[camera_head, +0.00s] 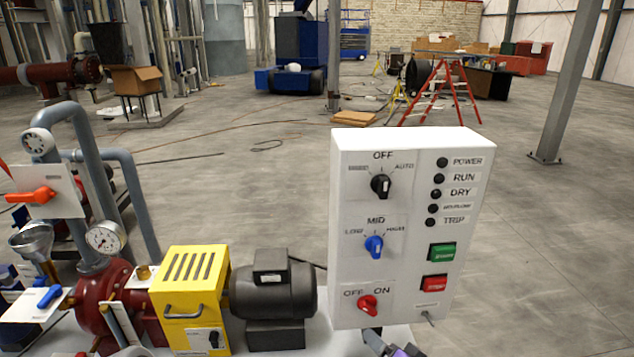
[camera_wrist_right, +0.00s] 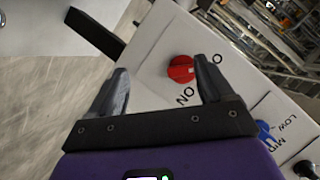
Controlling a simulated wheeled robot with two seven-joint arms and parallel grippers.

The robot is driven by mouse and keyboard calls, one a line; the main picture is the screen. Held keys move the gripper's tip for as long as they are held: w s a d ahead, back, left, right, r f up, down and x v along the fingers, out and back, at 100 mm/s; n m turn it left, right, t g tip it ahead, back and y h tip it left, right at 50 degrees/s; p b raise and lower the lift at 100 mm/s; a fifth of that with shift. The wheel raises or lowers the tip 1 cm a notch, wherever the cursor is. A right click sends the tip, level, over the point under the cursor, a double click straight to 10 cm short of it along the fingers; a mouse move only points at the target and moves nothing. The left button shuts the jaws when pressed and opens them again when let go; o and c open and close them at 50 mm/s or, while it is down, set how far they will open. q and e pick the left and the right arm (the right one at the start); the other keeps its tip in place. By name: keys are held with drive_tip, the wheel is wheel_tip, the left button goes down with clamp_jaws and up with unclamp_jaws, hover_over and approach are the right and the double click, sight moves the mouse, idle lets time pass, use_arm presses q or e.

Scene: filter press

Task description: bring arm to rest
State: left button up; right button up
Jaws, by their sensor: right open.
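The white control panel (camera_head: 400,235) stands upright at the centre right. It has a black selector (camera_head: 381,186), a blue selector (camera_head: 374,246), a red OFF/ON knob (camera_head: 367,304), and green (camera_head: 441,252) and red (camera_head: 434,283) buttons. My right gripper (camera_head: 376,342) shows only in part at the bottom edge, just below the panel. In the right wrist view my right gripper (camera_wrist_right: 162,85) is open and empty. The red knob (camera_wrist_right: 181,69) appears between its fingertips, apparently beyond them and not gripped. My left gripper is not in view.
Left of the panel are a dark motor (camera_head: 272,290), a yellow guard (camera_head: 190,295), and a red pump (camera_head: 105,300) with grey pipes. An orange-handled valve (camera_head: 32,195) is at far left. A steel column (camera_head: 570,85) stands behind right. Floor beyond the panel is mostly clear.

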drive_tip(key=s+a+f+g, duration=0.2)
drive_tip(key=s+f+g, duration=0.1)
drive_tip(key=f, duration=0.6)
drive_tip(key=s+a+f+g, duration=0.3)
drive_tip(key=f, duration=0.5)
drive_tip(key=s+a+f+n+g, duration=0.3)
drive_tip(key=s+f+g, duration=0.3)
drive_tip(key=s+f, duration=0.7)
drive_tip(key=shift+s+a, duration=0.15)
drive_tip(key=shift+s, duration=0.75)
